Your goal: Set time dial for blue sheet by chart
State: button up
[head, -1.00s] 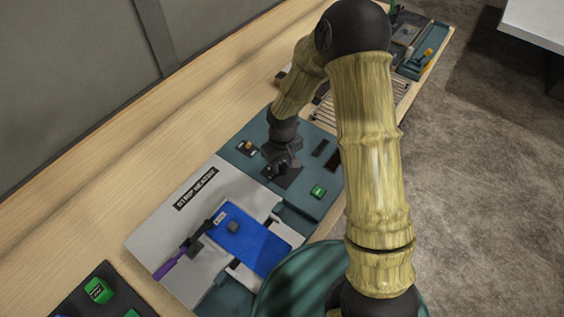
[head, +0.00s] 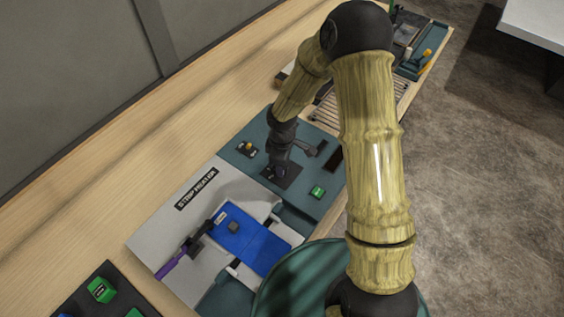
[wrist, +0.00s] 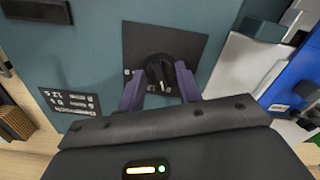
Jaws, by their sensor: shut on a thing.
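The time dial (wrist: 160,70) is a black knob on a dark square plate (wrist: 190,45) on the teal console. My gripper (wrist: 158,84) is shut on it, a finger at each side. In the head view my gripper (head: 280,172) is over the same plate, and the dial is mostly hidden. The blue sheet (head: 262,250) lies on the strip heater left of the dial; its edge shows in the wrist view (wrist: 292,75). A black card with white writing, perhaps the chart (wrist: 70,102), is left of the dial. The dial's markings are partly covered and too small to read.
A green button (head: 317,192) and an orange-topped switch (head: 247,148) flank the dial. A purple-handled lever (head: 172,264) is beside the sheet. A slatted rack (head: 362,104) stands beyond the console. Green buttons (head: 102,289) sit at the lower left.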

jog(key=shift+w+a+r, duration=0.15)
jog(key=shift+w+r, duration=0.05)
jog(key=o, duration=0.8)
jog(key=shift+o, duration=0.9)
jog(key=shift+s+f, duration=0.1)
notch_tip(320, 180, up, 17)
jog(key=b, duration=0.1)
jog(key=shift+r+b, duration=0.2)
jog(key=shift+b, duration=0.1)
